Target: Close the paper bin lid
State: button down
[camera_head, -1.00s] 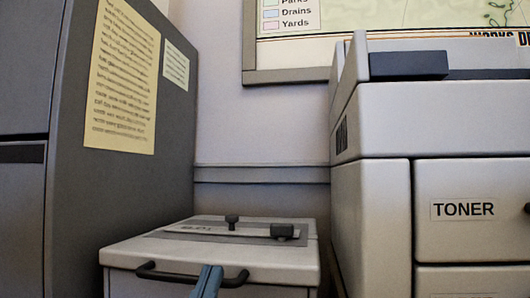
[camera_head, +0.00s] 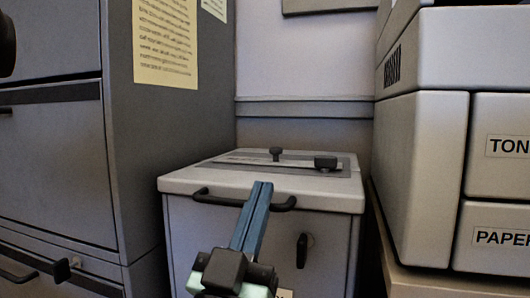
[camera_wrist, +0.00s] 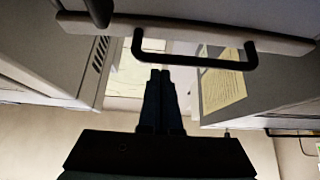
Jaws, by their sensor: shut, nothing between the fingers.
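The paper bin (camera_head: 330,245) is a pale grey box in the middle of the head view. Its lid (camera_head: 330,190) lies flat across the top, looking level with the bin's rim. A dark bar handle (camera_head: 280,206) is on the lid's front edge, and two black knobs sit on top. My gripper (camera_head: 262,185) is shut and empty, its blue fingers together in front of the handle and hiding its middle. In the wrist view the fingers (camera_wrist: 160,72) point toward the handle (camera_wrist: 225,60); I cannot tell whether they touch it.
A grey cabinet (camera_head: 170,150) with a yellow notice (camera_head: 165,40) stands close on the bin's left. A white copier (camera_head: 420,160) with labelled drawers stands on its right. A black latch (camera_head: 304,250) sticks out from the bin's front. The wall is close behind.

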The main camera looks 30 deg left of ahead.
jog(key=b+v, duration=0.2)
jog(key=v, duration=0.7)
jog(key=shift+y+b, duration=0.3)
jog(key=shift+b, duration=0.1)
